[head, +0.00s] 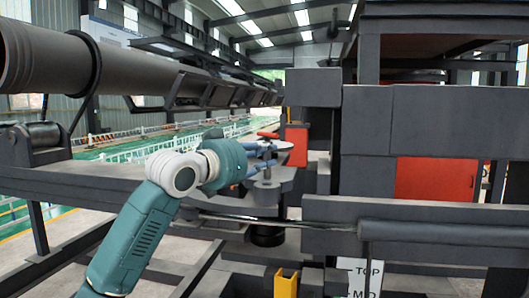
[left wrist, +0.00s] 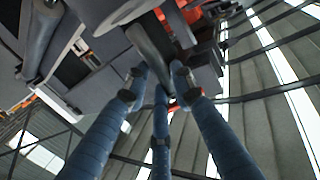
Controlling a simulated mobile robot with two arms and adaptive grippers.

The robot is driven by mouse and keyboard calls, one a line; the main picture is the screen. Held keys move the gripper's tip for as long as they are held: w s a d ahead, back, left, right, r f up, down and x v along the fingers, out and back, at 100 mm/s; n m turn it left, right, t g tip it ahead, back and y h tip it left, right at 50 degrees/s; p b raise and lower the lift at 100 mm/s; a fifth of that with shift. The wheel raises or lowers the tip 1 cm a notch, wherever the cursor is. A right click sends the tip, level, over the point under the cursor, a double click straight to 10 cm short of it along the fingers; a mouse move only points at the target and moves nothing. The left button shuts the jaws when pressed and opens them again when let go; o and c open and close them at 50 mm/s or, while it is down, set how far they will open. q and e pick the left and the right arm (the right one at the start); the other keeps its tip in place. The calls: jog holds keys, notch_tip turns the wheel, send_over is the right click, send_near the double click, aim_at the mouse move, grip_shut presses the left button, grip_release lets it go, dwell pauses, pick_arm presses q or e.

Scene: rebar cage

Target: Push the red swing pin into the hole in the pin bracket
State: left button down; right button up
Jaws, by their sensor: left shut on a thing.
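My left gripper (head: 264,155) reaches in from the left in the head view, its blue fingers at the round grey plates beside the dark frame. A short red piece, which looks like the end of the red swing pin (head: 268,134), shows just above the fingers. In the left wrist view, the three blue fingers (left wrist: 160,84) are closed in around a dark grey bar (left wrist: 150,45), with a small bit of red (left wrist: 174,107) between them. The fingers cover most of the pin. I cannot make out the bracket's hole. My right gripper is not in view.
An orange-red block (head: 297,146) stands just right of the fingers. The big dark frame (head: 370,120) fills the right side. A thick grey pipe (head: 45,60) runs along the upper left. A yellow post (head: 286,283) stands low in front.

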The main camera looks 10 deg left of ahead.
aim_at(269, 175)
pick_arm(q)
jog(key=shift+s, duration=0.2)
dwell(0.8)
jog(key=shift+r+p, duration=0.1)
jog(key=shift+p, duration=0.7)
dwell(0.6)
jog(key=shift+f+b, duration=1.45)
jog(key=shift+f, duration=1.3)
jog(key=c, duration=1.4)
grip_release()
jog(key=shift+f, duration=0.1)
